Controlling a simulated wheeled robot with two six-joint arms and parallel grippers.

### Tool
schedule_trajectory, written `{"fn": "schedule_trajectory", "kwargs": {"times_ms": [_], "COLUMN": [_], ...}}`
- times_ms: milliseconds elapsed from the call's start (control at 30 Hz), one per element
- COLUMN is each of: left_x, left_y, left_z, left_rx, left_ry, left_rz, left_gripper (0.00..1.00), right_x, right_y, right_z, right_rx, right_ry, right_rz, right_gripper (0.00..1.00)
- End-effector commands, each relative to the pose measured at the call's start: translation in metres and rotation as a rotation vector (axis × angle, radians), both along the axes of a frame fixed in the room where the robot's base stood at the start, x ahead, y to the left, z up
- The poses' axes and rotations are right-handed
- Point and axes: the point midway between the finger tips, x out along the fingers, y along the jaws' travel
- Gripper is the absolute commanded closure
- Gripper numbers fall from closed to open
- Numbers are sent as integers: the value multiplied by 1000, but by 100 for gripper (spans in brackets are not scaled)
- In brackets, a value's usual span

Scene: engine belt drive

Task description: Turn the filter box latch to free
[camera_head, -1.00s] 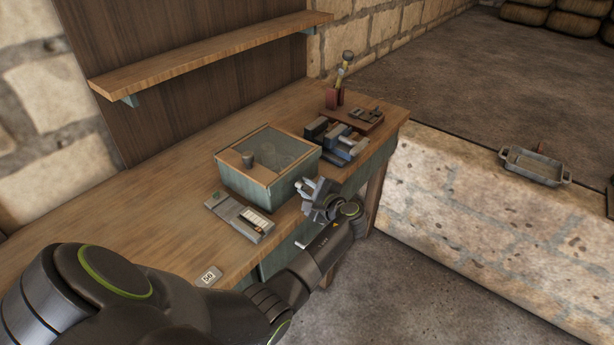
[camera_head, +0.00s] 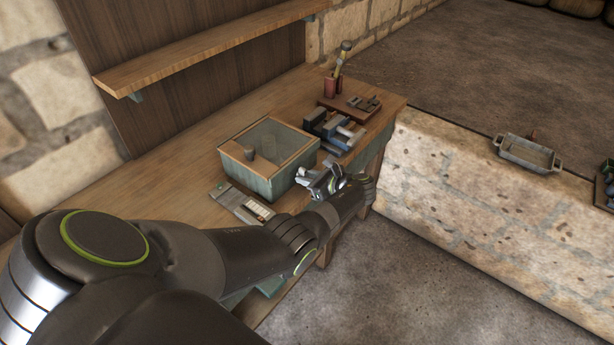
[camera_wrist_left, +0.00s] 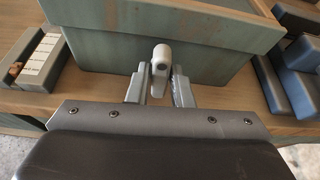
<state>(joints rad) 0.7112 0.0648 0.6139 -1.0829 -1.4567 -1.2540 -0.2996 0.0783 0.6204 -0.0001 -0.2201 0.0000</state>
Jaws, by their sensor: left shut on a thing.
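The filter box (camera_head: 262,183) is a grey-green box with a wooden-framed top on the workbench. In the left wrist view, its front wall (camera_wrist_left: 105,50) fills the top of the picture. The latch (camera_wrist_left: 161,58) is a pale, rounded lever standing in front of that wall. My left gripper (camera_head: 322,180) is at the box's near right corner. In the left wrist view, the left gripper's (camera_wrist_left: 160,88) two fingers are shut on the latch, one on each side. My right gripper is not in view.
A grey case with white slots (camera_head: 240,204) lies left of the box. Blue and grey blocks (camera_head: 335,130) lie to its right, with a red-brown tray (camera_head: 352,108) behind them. A shelf (camera_head: 210,48) hangs above the bench (camera_head: 130,200). A metal tray (camera_head: 526,153) sits on the stone ledge.

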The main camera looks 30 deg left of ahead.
Motion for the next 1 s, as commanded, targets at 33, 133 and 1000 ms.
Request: {"fn": "schedule_trajectory", "kwargs": {"times_ms": [33, 133, 1000], "left_x": [0, 1, 0], "left_y": [1, 1, 0], "left_z": [0, 0, 0], "left_rx": [3, 5, 8], "left_ry": [20, 51, 85], "left_rz": [0, 1, 0], "left_gripper": [100, 100, 63], "right_x": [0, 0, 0], "right_y": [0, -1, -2], "right_z": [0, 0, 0], "right_rx": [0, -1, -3], "right_ry": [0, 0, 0], "right_rz": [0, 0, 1], "right_gripper": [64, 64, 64]}}
